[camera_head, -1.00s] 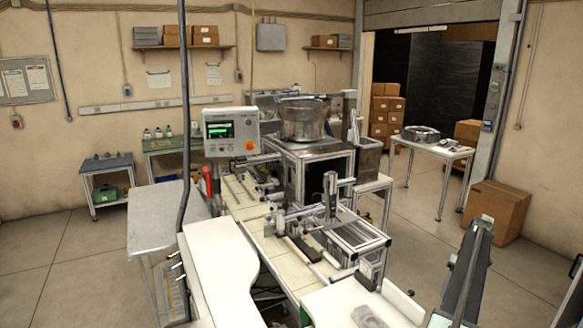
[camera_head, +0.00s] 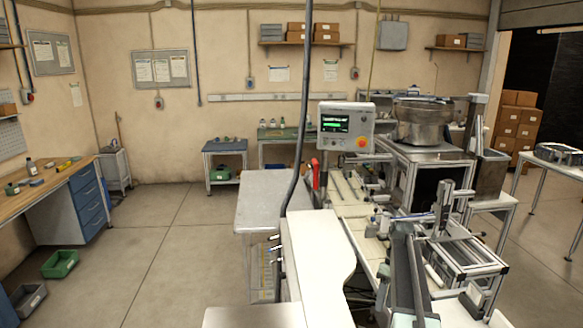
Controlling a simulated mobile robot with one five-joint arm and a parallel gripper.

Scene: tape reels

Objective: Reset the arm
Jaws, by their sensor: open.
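A dark grey and silver link of my arm (camera_head: 405,275) rises from the bottom edge, right of centre. It stands in front of the assembly machine (camera_head: 440,155) and covers part of its bench. I cannot make out my gripper's fingers in this view. Nothing held by the arm shows.
A white curved worktop (camera_head: 315,255) and a grey metal table (camera_head: 268,195) lie left of the arm. A control panel (camera_head: 345,126) stands behind them. A wooden workbench (camera_head: 50,180), a green bin (camera_head: 60,264) and a grey bin (camera_head: 28,298) are at left. Open floor (camera_head: 170,250) lies between.

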